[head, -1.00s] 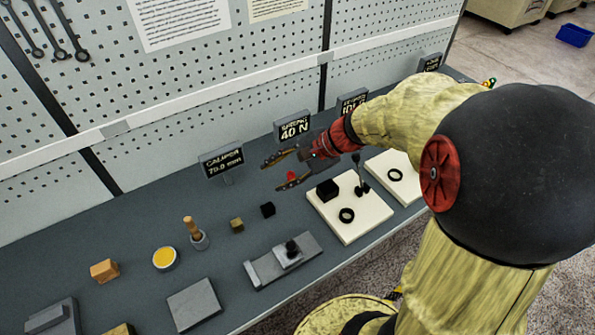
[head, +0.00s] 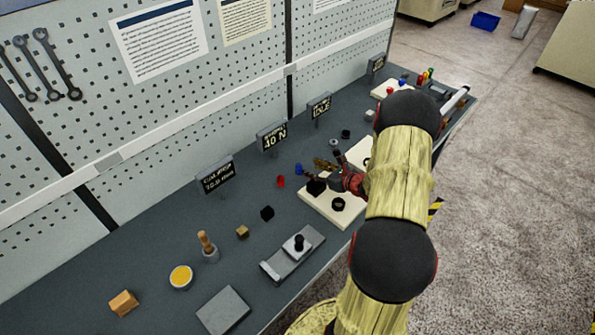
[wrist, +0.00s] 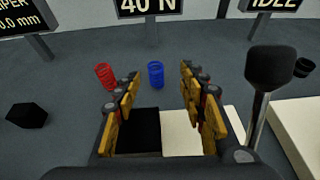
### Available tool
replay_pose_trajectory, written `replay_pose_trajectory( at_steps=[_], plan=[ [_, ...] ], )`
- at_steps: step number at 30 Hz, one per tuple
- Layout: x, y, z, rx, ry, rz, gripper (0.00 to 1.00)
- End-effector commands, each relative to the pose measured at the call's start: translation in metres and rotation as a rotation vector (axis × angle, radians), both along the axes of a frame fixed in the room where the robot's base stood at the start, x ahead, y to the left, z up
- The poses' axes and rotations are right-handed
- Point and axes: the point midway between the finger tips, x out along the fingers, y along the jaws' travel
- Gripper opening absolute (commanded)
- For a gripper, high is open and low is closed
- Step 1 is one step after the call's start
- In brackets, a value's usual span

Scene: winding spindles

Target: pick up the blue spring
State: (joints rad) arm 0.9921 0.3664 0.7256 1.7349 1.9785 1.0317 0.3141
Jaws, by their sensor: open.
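In the head view the blue spring (head: 298,169) shows small, just left of the fingertips. My gripper (wrist: 161,82) is open and empty, its brass-coloured fingers spread apart. In the head view my gripper (head: 314,172) is low above the white board's back edge, pointing left. The spring appears to lie beyond the fingertips; contact is not visible.
A black block (wrist: 138,130) on the white board (wrist: 181,134) lies beneath the fingers. A dark-knobbed lever (wrist: 270,68) rises close on the right. The 40 N sign (head: 272,137) stands behind.

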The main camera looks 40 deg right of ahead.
Motion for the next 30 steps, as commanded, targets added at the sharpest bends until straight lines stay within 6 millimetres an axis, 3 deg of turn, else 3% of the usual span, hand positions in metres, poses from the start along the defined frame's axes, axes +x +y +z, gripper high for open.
replay_pose_trajectory(
  at_steps=[15, 21, 30],
  plan=[
    [0.051, 0.010, -0.021, -0.001, 0.000, 0.003, 0.41],
    [0.051, 0.009, -0.021, -0.001, 0.000, 0.002, 0.41],
    [0.051, 0.009, -0.021, -0.001, 0.000, 0.002, 0.24]
  ],
)
